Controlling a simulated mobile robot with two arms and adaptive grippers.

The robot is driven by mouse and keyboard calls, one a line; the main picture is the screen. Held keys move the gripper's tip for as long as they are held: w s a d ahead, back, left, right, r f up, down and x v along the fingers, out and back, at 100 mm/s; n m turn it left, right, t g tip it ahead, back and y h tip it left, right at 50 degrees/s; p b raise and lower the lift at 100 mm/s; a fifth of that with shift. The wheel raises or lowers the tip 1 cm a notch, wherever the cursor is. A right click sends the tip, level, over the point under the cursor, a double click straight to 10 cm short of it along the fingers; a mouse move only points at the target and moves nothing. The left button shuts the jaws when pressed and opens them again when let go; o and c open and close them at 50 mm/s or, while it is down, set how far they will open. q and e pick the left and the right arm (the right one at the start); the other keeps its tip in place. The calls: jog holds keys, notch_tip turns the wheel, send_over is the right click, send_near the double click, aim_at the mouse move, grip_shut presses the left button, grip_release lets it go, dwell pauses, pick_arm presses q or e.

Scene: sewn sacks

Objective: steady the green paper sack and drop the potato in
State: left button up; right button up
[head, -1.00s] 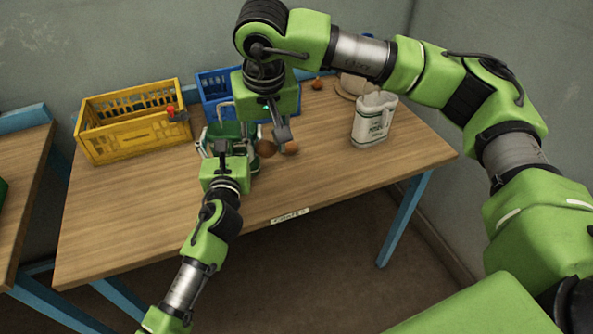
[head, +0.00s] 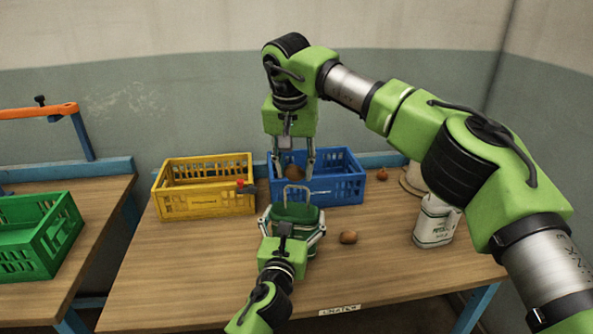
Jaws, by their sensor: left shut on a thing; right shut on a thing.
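The green paper sack (head: 298,214) stands upright on the wooden table, with a pale handle loop above its top. My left gripper (head: 293,222) is shut on it, one finger on each side; its wrist hides part of the sack's front. My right gripper (head: 296,168) points down above and behind the sack's top. It is shut on a brown potato (head: 293,171), held in the air in front of the blue crate. A second brown potato (head: 348,237) lies on the table right of the sack.
A yellow crate (head: 205,203) with a red-and-black item at its right corner stands back left, beside a blue crate (head: 340,190). A white printed sack (head: 436,222) and an onion-like item (head: 382,174) are to the right. A green crate (head: 40,240) sits on the left table.

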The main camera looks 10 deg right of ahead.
send_near(295, 203)
jog(key=shift+s+d+f, duration=0.1)
jog(key=shift+s+f, duration=0.2)
jog(key=shift+f, duration=0.3)
jog(key=shift+s+d+f, duration=0.1)
jog(key=shift+s+f, duration=0.25)
jog(key=shift+f, duration=0.25)
jog(key=shift+f, duration=0.2)
dwell(0.4)
jog(key=shift+s+x, duration=0.2)
jog(key=shift+x, duration=0.8)
jog(key=shift+s+x, duration=0.25)
jog(key=shift+x, duration=0.75)
jog(key=shift+a+f, duration=0.15)
jog(key=shift+a, duration=0.1)
jog(key=o, duration=1)
jog(key=v, duration=1.2)
